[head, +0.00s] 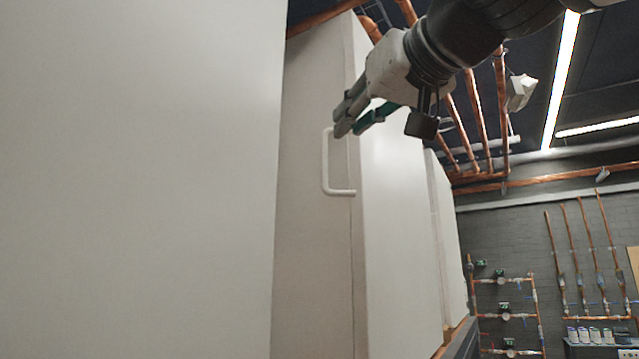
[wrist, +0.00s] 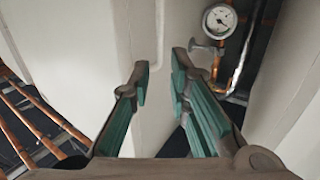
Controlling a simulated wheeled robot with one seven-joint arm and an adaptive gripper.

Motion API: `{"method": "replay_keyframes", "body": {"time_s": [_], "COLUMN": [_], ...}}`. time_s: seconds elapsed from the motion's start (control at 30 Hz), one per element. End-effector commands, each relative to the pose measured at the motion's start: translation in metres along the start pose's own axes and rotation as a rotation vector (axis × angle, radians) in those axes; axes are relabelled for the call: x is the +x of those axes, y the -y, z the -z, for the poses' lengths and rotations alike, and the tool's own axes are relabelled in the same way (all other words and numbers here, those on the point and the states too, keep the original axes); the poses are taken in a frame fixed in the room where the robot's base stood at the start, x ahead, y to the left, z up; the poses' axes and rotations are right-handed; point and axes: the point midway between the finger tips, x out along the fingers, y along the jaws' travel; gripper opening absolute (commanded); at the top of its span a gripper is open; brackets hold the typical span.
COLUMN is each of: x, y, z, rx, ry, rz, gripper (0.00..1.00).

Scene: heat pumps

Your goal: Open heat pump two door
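A tall white heat pump cabinet (head: 305,240) stands in the middle of the head view. Its door carries a white C-shaped handle (head: 324,165), and a narrow vertical seam runs beside it. I see no label saying which heat pump is number two. My gripper (head: 352,118) is at the top of the handle; its fingertips hide the handle's upper end, and I cannot tell whether they touch it. In the wrist view my gripper (wrist: 161,72) has its teal-padded fingers apart, with a pale cabinet surface (wrist: 155,30) behind the gap.
A large white panel (head: 130,180) fills the left of the head view, close to me. Another white cabinet (head: 448,240) stands farther right. Copper pipes (head: 485,110) run overhead. A round gauge (wrist: 220,20) sits beyond the fingers in the wrist view.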

Motion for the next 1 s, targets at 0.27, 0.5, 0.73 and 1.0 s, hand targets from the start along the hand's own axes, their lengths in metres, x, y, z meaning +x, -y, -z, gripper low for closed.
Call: {"method": "replay_keyframes", "body": {"time_s": [0.27,0.5,0.73,1.0], "x": [0.054,0.081,0.087,0.087], "y": [0.0,0.0,0.0,0.0], "z": [0.0,0.0,0.0,0.0], "rx": [0.0,0.0,0.0,0.0], "ry": [0.002,0.001,0.0,0.0], "rz": [0.0,0.0,0.0,0.0], "gripper": [0.17,0.17,0.17,0.0]}}
